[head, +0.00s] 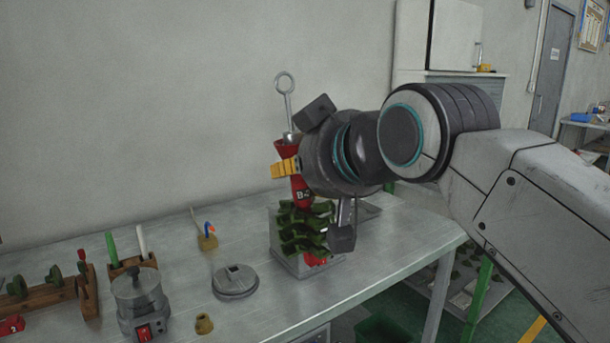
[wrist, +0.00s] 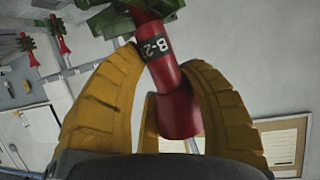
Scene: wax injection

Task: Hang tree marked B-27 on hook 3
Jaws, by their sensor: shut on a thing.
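The tree marked B-2, with the rest of its mark turned out of sight (wrist: 156,48), has a red stem and green branches. In the head view the red stem (head: 302,193) carries a label starting with B, with a metal rod and ring (head: 286,92) above. Its green branches (head: 303,222) hang below. My gripper (head: 285,168) is shut on the red stem; its yellow fingers (wrist: 163,75) flank the stem in the wrist view. The branches overlap a grey box (head: 294,262) on the table; I cannot tell whether they touch it. Hook 3 cannot be made out.
The metal table (head: 385,245) also holds a grey lid-like disc (head: 235,281), a pot with a red switch (head: 141,300) and a wooden rack (head: 45,292) at left. Red and green trees (wrist: 59,37) show at upper left in the wrist view. Bare table lies right of the box.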

